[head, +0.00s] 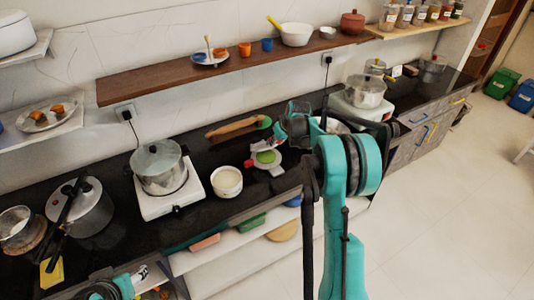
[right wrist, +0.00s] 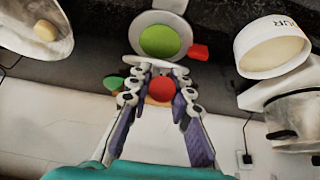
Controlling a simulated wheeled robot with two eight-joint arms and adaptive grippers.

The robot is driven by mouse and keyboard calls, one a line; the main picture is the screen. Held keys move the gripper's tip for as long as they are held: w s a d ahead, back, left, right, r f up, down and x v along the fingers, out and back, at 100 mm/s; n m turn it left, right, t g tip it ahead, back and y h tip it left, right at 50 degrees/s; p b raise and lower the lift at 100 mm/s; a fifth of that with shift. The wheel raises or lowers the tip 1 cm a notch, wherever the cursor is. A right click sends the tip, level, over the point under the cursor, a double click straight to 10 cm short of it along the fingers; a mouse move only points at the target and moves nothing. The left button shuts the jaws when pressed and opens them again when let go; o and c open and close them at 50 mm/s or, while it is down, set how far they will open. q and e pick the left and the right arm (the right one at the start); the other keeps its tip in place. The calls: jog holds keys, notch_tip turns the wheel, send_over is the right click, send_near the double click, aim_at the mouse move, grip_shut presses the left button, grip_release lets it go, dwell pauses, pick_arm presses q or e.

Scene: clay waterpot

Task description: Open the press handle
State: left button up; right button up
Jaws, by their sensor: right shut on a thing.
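The press (head: 265,158) is a small white tool with a round green disc and a red tab, on the black counter near its front edge. In the right wrist view the press (right wrist: 160,40) lies just past my fingertips, with its green disc showing. My right gripper (right wrist: 158,72) is shut on the white bar of the press handle (right wrist: 157,64). In the head view my right gripper (head: 281,140) is above the press and partly hidden by my arm. My left gripper (head: 139,273) shows only partly at the bottom left edge.
A white bowl (head: 227,181) stands left of the press. A pot (head: 158,167) sits on a white hotplate (head: 171,203). A pressure cooker (head: 82,207) is farther left. A wooden shelf (head: 160,83) runs above. A red round thing (right wrist: 162,88) shows between my fingers.

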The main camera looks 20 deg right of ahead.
jog(key=shift+w+r, duration=0.45)
jog(key=shift+r, duration=0.1)
jog(key=shift+r+p, duration=0.1)
jog(key=shift+p, duration=0.2)
jog(key=shift+w+a+r+p, duration=0.15)
jog(key=shift+w+r+p, duration=0.6)
jog(key=shift+w+r, duration=0.3)
jog(key=shift+w, duration=0.3)
jog(key=shift+w+a+r+p, duration=0.1)
jog(key=shift+w+r+p, duration=0.4)
jog(key=shift+w, duration=0.3)
jog(key=shift+w+r+p, duration=0.35)
jog(key=shift+w+r, duration=0.1)
jog(key=shift+w, duration=0.3)
